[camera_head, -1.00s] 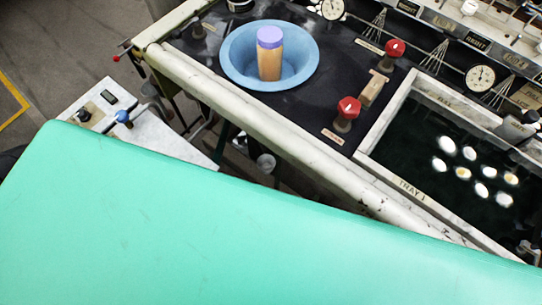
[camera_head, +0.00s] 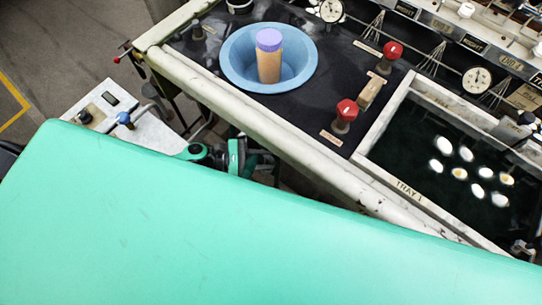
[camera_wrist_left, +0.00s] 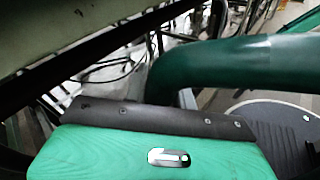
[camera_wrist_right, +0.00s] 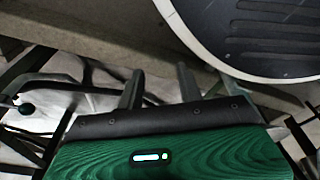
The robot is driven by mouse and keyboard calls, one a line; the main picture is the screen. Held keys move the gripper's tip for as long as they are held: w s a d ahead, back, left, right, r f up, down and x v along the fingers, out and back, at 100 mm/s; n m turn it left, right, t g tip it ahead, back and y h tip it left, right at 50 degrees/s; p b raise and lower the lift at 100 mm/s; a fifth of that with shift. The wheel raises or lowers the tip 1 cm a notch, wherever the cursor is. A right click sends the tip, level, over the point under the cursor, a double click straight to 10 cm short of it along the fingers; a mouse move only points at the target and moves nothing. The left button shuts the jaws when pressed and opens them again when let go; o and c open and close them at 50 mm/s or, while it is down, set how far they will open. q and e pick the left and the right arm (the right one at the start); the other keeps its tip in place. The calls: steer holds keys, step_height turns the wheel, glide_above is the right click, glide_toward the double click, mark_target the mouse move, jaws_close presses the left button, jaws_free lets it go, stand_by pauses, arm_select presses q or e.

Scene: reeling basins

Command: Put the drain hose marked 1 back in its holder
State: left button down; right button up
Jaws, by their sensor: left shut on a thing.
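A thick dark green hose (camera_wrist_left: 230,65) arches across the left wrist view and runs down behind the gripper housing. I take it to be the drain hose; no number shows on it. My left gripper (camera_head: 250,158) is below the front rail of the basin bench, partly hidden by the green panel. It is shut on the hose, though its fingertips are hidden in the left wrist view. My right gripper (camera_wrist_right: 158,88) shows two fingers apart with nothing between them, so it is open. I cannot make out the hose's holder in any view.
A pale front rail (camera_head: 250,110) runs above the left gripper. The black bench holds a blue basin (camera_head: 237,80) with an orange, purple-capped cylinder (camera_head: 269,62), red knobs (camera_head: 346,110) and Tray 1 (camera_head: 407,189) with white cocoons. A small white table (camera_head: 150,140) stands left.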

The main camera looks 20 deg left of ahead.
arm_select(q)
steer(key=shift+w+d+f, duration=0.1)
steer(key=shift+w+f, duration=0.1)
steer(key=shift+f, duration=0.3)
steer(key=shift+w+f, duration=0.2)
steer(key=shift+f, duration=0.25)
steer(key=shift+w, duration=0.15)
steer(key=shift+w+d+r+n+g+y+p, duration=0.25)
steer(key=shift+w+n+g+y+p, duration=0.25)
steer(key=shift+p, duration=0.75)
steer(key=shift+w+d+f+n+g+y+p, duration=0.1)
steer(key=shift+w+f+n+g+y+p, duration=0.1)
steer(key=shift+w+f+n+y+p, duration=0.25)
steer(key=shift+w+d+f+n+g+y+p, duration=0.15)
steer(key=shift+f+n+g+p, duration=0.1)
steer(key=shift+f+p, duration=0.3)
steer(key=shift+f, duration=0.5)
arm_select(e)
steer(key=s+d+f, duration=0.2)
steer(key=s+f, duration=0.1)
steer(key=s, duration=0.4)
steer(key=shift+s, duration=0.35)
